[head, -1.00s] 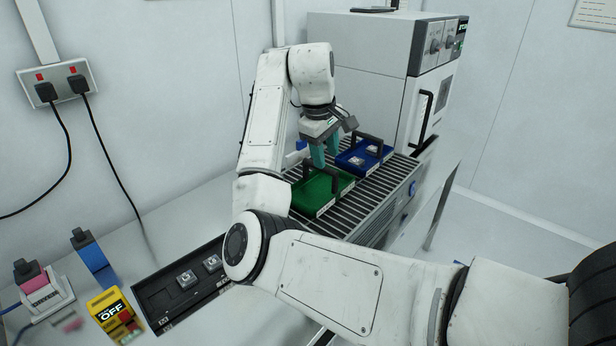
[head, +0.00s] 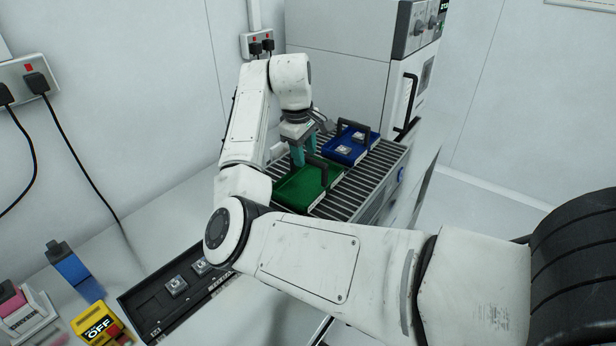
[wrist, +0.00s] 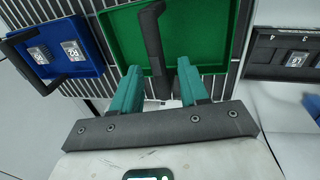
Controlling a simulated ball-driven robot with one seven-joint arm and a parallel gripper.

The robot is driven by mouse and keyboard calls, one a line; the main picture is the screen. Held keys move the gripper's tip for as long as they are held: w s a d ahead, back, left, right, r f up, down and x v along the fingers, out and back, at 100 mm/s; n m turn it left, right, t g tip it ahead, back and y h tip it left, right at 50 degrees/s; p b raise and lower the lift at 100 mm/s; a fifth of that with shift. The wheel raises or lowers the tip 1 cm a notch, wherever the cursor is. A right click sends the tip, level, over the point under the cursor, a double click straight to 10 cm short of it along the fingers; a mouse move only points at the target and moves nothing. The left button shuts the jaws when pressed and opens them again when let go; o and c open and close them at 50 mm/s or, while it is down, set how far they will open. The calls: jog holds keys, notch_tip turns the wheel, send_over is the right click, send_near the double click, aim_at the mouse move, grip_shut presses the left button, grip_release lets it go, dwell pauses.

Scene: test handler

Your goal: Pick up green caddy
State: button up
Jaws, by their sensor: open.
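The green caddy (head: 299,197) is a shallow green tray with a black handle, sitting on the roller conveyor. It looks empty in the parts I can see. In the wrist view the green caddy (wrist: 205,25) fills the upper middle. Its black handle (wrist: 153,42) runs down between my two teal fingers, but I cannot tell how far below the fingertips it is. My gripper (head: 303,160) is open and empty, over the back part of the caddy. My gripper (wrist: 158,70) shows its fingers apart at the bottom of the wrist view.
A blue caddy (head: 363,155) holding small square pieces sits behind the green one on the roller conveyor (head: 362,188). A white machine (head: 345,75) stands at the back. A black tray (head: 150,308) lies in front, and a yellow OFF-marked box (head: 98,325) at the left.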

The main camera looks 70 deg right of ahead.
aim_at(306, 157)
jog(key=shift+s+d+f, duration=0.1)
jog(key=shift+d+f, duration=0.1)
jog(key=shift+f, duration=0.6)
jog(key=shift+d+f, duration=0.15)
jog(key=shift+f, duration=0.6)
grip_shut()
